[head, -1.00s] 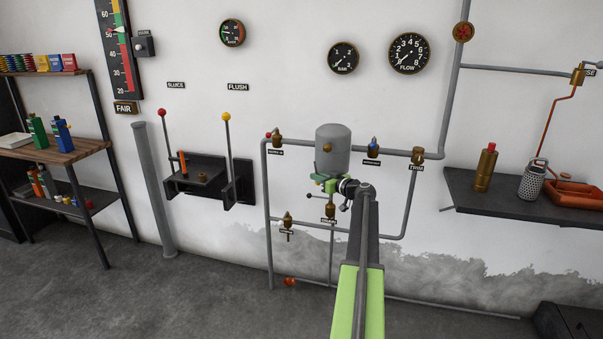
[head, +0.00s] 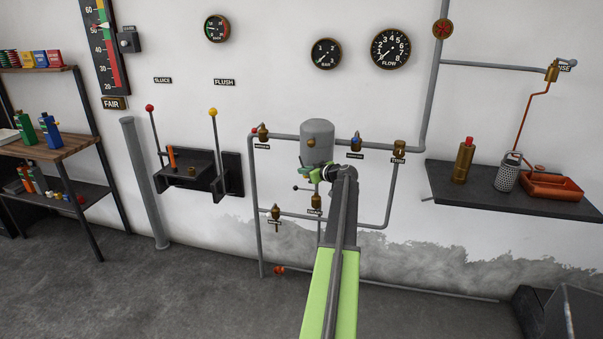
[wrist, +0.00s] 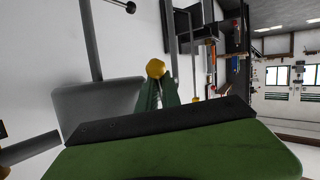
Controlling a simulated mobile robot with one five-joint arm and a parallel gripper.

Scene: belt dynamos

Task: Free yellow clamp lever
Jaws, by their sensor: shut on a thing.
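The yellow clamp lever shows in the wrist view as a round yellow knob (wrist: 155,68) at the tips of my green fingers. My gripper (wrist: 158,86) is shut on this knob. In the head view my gripper (head: 329,173) is at the lower edge of the grey tank (head: 317,136) on the wall, and my wrist and arm hide the knob there. The tank also shows close beside the fingers in the wrist view (wrist: 88,108). The lever's arm and its fastening cannot be made out.
Pipes with brass valves (head: 355,142) surround the tank. A thin lever with a black knob (head: 295,188) sticks out left below it. Left are the sluice lever (head: 150,108) and the yellow-topped flush lever (head: 212,112). A dark shelf (head: 520,197) is at right. The floor is open.

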